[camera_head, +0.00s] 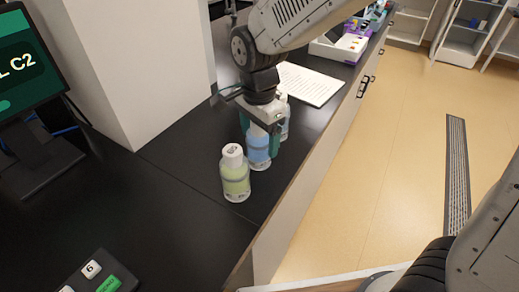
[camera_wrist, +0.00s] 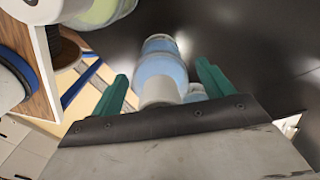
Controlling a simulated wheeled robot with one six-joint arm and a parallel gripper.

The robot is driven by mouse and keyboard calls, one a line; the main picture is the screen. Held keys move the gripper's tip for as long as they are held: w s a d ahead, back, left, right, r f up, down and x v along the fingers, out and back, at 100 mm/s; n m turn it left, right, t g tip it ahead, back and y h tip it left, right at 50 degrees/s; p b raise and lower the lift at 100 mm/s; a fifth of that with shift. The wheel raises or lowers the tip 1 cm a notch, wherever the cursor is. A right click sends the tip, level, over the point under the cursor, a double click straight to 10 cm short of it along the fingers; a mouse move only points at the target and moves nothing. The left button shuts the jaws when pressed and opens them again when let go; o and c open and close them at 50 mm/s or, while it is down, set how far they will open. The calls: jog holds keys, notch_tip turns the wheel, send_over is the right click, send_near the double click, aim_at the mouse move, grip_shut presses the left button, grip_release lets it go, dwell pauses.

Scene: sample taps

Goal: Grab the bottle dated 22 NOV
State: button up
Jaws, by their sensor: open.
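A blue bottle (camera_head: 258,152) stands on the black counter under my gripper (camera_head: 261,142). In the wrist view the blue bottle (camera_wrist: 160,70) lies between the two teal fingers, which are open and apart from it. A yellow-green bottle (camera_head: 235,178) with a white cap stands to the left and nearer; it also shows at the wrist view's top left (camera_wrist: 97,14). A pale bottle (camera_head: 285,122) stands just behind the blue one, partly hidden by my gripper. No date is readable on any bottle, so I cannot tell which is 22 NOV.
A white block or pillar (camera_head: 130,60) stands at the left, beside a monitor (camera_head: 25,75). A white sheet (camera_head: 308,84) lies behind my gripper. Numbered blocks (camera_head: 92,268) lie at the front left. The counter's right edge drops to the floor close by the bottles.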

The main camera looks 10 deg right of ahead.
jog(key=c, duration=1.2)
